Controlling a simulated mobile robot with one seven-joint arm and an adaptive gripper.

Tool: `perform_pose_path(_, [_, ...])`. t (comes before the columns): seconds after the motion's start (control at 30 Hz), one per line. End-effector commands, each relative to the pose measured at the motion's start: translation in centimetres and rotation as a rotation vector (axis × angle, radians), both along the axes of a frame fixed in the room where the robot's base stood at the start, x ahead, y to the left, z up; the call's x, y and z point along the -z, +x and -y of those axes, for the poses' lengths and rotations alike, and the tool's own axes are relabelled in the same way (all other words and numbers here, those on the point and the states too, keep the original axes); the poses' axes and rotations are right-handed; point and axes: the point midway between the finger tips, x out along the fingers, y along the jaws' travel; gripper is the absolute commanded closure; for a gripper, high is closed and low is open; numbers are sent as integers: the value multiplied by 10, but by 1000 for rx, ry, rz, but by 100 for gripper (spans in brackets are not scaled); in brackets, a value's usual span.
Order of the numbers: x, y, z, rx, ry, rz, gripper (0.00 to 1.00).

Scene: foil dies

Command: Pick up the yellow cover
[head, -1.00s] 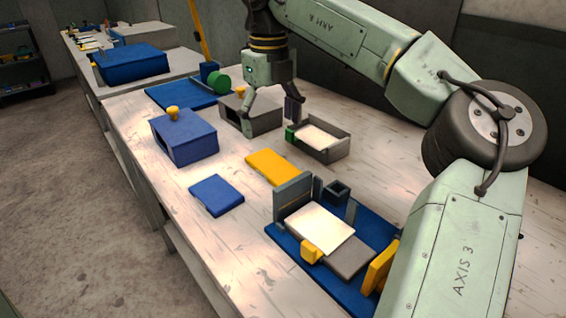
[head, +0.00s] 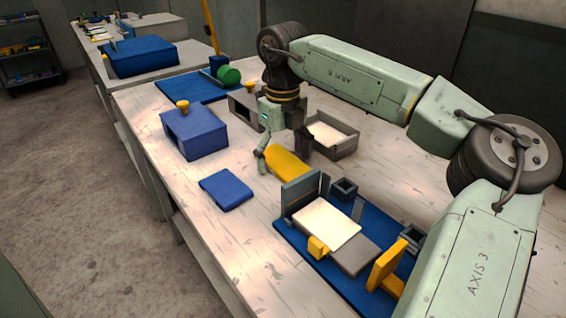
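The yellow cover (head: 289,168) lies flat on the pale table, just behind the upright grey plate of the blue fixture. My gripper (head: 282,163) points down over the cover, with its fingers spread. One finger is at the cover's left side and the other at its far right side. The fingertips are low, close to table height. Whether either finger touches the cover cannot be told. The gripper and its left finger hide part of the cover's back edge.
A blue fixture board (head: 290,248) with white and grey plates stands in front. A blue flat piece (head: 226,189) and a blue box with a yellow knob (head: 196,133) are left. A grey tray (head: 345,147) is close behind right. Bare table lies front left.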

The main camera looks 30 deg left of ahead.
Motion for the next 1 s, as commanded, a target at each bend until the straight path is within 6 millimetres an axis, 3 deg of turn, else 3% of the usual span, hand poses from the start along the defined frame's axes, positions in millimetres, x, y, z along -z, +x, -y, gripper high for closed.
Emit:
perform_pose_path(0.77, [0, 0, 0, 0, 0, -1, 70])
perform_pose_path(1.0, [-1, 0, 0, 0, 0, 0, 71])
